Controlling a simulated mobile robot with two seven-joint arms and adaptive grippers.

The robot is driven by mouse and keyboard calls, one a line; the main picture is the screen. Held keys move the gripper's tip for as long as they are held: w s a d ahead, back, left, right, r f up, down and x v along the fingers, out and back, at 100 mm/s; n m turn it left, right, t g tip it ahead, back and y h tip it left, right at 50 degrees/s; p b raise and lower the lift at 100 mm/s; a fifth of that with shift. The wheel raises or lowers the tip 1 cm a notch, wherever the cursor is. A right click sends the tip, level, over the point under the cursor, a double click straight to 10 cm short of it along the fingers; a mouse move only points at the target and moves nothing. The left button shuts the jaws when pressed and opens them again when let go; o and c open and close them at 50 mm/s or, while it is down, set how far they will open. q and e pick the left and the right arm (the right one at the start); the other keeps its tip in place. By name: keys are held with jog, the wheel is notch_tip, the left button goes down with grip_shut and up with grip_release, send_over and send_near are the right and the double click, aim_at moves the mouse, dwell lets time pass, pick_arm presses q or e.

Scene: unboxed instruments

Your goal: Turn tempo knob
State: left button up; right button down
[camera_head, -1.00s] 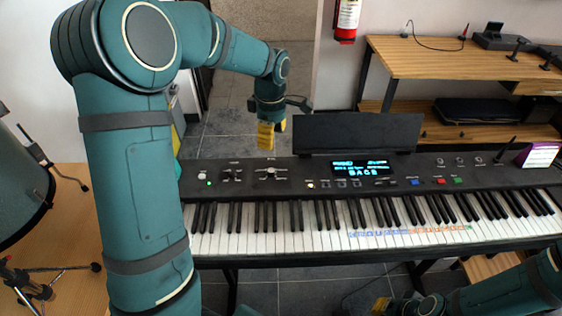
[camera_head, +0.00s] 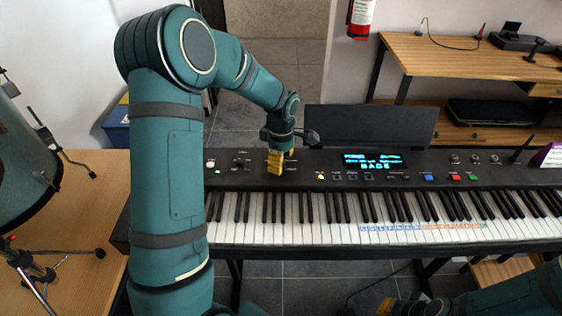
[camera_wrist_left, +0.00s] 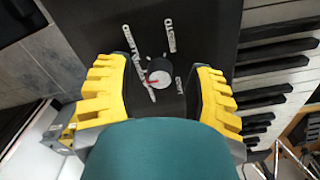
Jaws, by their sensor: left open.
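The electronic keyboard (camera_head: 430,165) stands across the head view, with a black control panel behind its keys. My left gripper (camera_head: 276,162) is over the left part of this panel, pointing down, and hides the control beneath it. In the left wrist view a round knob (camera_wrist_left: 160,75) with a pale face and a red pointer sits between the two yellow fingers of my left gripper (camera_wrist_left: 161,70). The fingers are open, with a visible gap on each side of the knob. White lettering lies around it. My right gripper (camera_head: 385,306) shows only partly at the bottom edge.
Other small knobs and sliders (camera_head: 240,160) lie left of the gripper. The lit display (camera_head: 374,163) and several buttons are to its right. A black music rest (camera_head: 370,125) rises behind the panel, close to the gripper. A drum (camera_head: 25,150) stands at far left.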

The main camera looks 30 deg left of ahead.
pick_arm(q)
jog(key=shift+f, duration=0.1)
grip_shut()
